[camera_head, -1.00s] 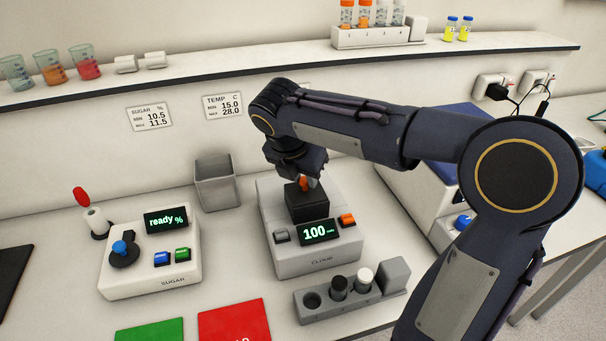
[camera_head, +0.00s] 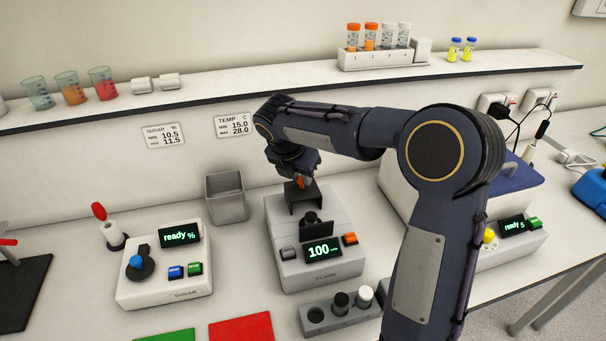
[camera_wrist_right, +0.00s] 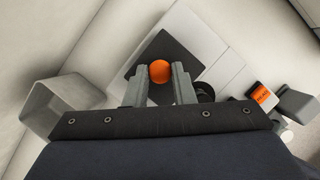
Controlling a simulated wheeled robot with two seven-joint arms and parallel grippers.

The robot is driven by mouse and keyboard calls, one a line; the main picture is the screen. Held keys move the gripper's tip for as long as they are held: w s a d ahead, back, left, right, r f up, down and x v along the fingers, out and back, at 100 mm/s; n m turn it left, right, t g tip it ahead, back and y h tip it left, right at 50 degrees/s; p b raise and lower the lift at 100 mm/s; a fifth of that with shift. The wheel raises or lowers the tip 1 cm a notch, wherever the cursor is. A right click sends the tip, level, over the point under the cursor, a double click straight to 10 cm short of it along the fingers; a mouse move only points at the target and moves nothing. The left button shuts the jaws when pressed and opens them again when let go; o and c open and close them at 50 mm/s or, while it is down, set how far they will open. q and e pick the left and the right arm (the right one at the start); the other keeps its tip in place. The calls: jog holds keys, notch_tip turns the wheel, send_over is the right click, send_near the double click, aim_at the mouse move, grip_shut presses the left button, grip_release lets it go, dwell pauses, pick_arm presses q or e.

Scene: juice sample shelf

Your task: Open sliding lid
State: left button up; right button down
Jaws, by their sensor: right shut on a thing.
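The CLOUD meter (camera_head: 318,272) is a pale box with a lit "100" display on the bench. Its black sliding lid (camera_head: 303,203) lies toward the back of the top, and a dark round well (camera_head: 312,219) shows in front of it. The lid has an orange knob (camera_wrist_right: 160,71). My right gripper (camera_wrist_right: 160,84) is shut on that knob, one finger on each side. In the head view the knob is mostly hidden by my right gripper (camera_head: 300,180). My left gripper is not in view.
A grey bin (camera_head: 227,202) stands just left of the meter. The SUGAR meter (camera_head: 168,285) is further left. A vial rack (camera_head: 338,318) stands close in front. A shelf (camera_head: 250,91) with a tube rack runs along the wall above.

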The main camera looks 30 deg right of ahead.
aim_at(294, 196)
jog(key=c, duration=1.2)
grip_release()
jog(key=shift+r, duration=0.1)
jog(key=v, duration=0.7)
jog(key=shift+a+r, duration=0.15)
jog(key=shift+r, duration=0.15)
jog(key=shift+s, duration=0.15)
